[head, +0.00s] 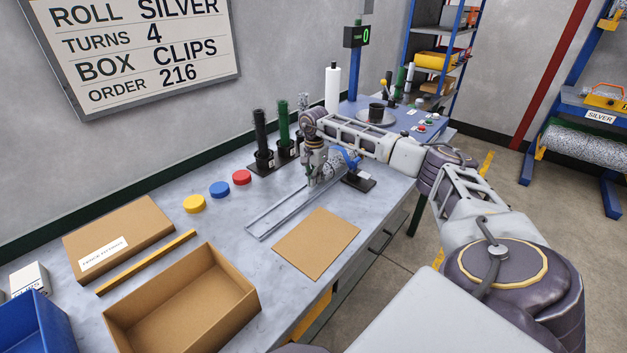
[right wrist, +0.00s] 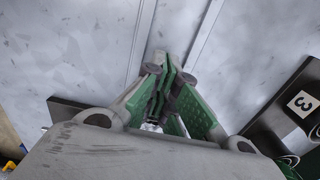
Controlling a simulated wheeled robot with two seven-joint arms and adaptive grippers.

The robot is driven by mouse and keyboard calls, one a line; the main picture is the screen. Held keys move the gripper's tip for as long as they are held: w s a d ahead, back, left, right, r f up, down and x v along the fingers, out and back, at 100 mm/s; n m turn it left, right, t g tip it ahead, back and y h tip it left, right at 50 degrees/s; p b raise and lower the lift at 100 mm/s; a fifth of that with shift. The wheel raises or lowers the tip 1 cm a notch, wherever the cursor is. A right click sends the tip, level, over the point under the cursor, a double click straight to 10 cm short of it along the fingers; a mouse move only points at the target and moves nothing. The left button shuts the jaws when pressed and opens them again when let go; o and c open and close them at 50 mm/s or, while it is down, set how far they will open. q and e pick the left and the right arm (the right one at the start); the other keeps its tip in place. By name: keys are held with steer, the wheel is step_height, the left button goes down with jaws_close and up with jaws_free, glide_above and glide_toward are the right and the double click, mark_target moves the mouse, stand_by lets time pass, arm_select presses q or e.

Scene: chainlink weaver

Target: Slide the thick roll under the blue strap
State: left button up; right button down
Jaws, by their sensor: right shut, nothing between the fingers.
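A speckled silver roll (head: 333,165) lies on the workbench at the far end of two metal rails (head: 276,212), partly hidden by my right gripper. A blue band-like part (head: 350,158), apparently the strap, stands at the roll's right end above a dark base. I cannot tell whether the roll is under it. My right gripper (head: 313,183) points down just in front of the roll, by the rails. In the right wrist view its green-padded fingers (right wrist: 160,105) are shut and empty above the bench. My left gripper is out of view.
Black and green upright rolls (head: 283,130) stand behind the rails. A brown sheet (head: 316,243) lies in front. Yellow, blue and red discs (head: 220,189) and an open cardboard box (head: 183,300) are to the left.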

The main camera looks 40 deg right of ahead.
steer(key=shift+a, duration=0.5)
steer(key=a, duration=0.1)
steer(key=a+p, duration=0.1)
steer(key=a, duration=0.1)
steer(key=shift+s+a, duration=0.1)
steer(key=shift+s, duration=0.15)
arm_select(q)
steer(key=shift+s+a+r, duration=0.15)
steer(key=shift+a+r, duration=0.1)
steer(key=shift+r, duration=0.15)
arm_select(e)
step_height(320, 180, up, 10)
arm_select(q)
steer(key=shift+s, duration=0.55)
